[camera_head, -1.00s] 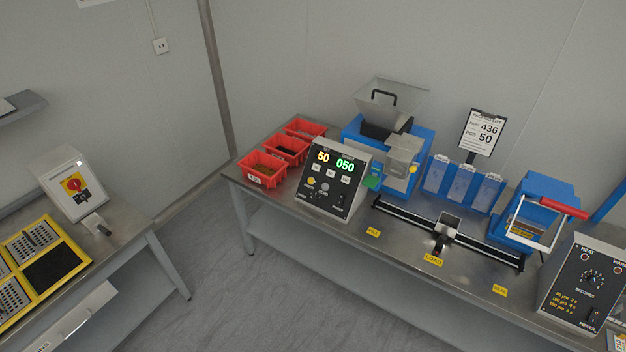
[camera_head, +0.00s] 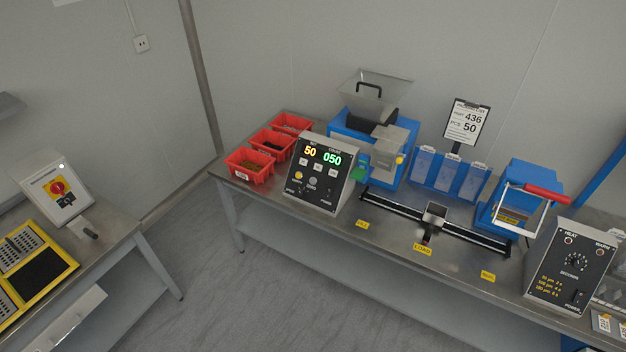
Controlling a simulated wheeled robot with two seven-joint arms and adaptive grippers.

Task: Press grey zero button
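The control box (camera_head: 322,180) stands on the metal bench, left of the blue sorter machine. Its sloped dark panel shows 50 in yellow and 050 in green. Under a row of small white keys are a yellow round button (camera_head: 299,175) and, just right of it, the grey zero button (camera_head: 312,183). The lettering by the buttons is too small to read surely. Neither of my grippers is in view.
Red bins (camera_head: 250,165) stand left of the box. The blue sorter with hopper (camera_head: 375,95) is behind it. A black rail (camera_head: 400,212), blue holders (camera_head: 448,172), a sealer (camera_head: 520,195) and a heat control box (camera_head: 570,262) are to the right. Grey floor lies in front.

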